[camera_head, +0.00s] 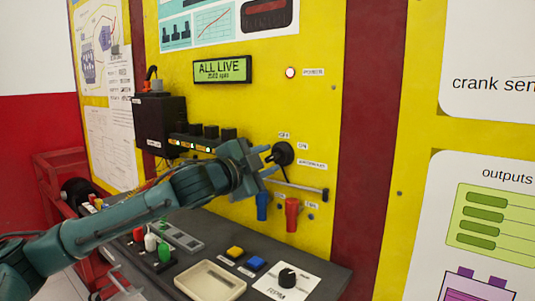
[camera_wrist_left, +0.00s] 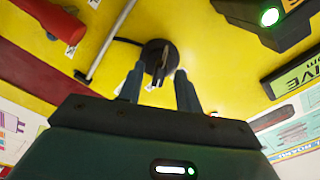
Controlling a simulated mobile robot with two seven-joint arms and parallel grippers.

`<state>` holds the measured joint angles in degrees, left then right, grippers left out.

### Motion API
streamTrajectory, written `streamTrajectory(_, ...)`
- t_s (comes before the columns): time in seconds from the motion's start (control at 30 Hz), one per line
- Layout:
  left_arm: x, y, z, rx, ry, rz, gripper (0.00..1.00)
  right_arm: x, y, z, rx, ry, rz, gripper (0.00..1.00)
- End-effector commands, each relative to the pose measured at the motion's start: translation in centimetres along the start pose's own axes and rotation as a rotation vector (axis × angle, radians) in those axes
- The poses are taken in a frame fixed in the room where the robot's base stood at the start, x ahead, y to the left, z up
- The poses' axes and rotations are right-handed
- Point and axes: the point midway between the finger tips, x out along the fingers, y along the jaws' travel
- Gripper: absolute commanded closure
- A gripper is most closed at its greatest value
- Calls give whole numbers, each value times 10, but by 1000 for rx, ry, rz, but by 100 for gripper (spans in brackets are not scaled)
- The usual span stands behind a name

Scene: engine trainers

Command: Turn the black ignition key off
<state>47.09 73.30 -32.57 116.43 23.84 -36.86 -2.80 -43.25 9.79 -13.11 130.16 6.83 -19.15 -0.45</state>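The black ignition key (camera_head: 282,154) is in a round black switch on the yellow panel, right of centre in the head view. In the left wrist view the key (camera_wrist_left: 159,62) shows as a dark bar across the round switch. My left gripper (camera_head: 268,162) is close in front of the switch. In the wrist view its two fingers (camera_wrist_left: 160,82) are apart, one on each side of the key's line, with a gap to the key. The fingers look empty. My right gripper is in neither view.
A rod (camera_head: 300,187) and blue (camera_head: 262,206) and red (camera_head: 292,214) handles are just below the switch. A black box with several switches (camera_head: 205,135) is to the left. An RPM knob (camera_head: 287,278) and buttons are on the bench below.

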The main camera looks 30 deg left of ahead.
Motion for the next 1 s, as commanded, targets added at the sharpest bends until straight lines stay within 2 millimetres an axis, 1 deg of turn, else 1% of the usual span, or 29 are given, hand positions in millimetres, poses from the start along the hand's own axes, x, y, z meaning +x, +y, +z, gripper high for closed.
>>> streamTrajectory(0.13, 8, 0, -1, 1, 1, 1, 65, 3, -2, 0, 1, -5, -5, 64)
streamTrajectory(0.4, 8, 1, 0, 1, 1, 1, 65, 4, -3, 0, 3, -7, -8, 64)
streamTrajectory(0.8, 8, 1, 0, 1, 1, 1, 98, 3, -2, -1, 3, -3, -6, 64)
streamTrajectory(0.83, 8, 1, 0, 1, 1, 1, 100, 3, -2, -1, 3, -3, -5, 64)
streamTrajectory(1.0, 8, 1, 0, 0, 1, 1, 100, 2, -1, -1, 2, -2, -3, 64)
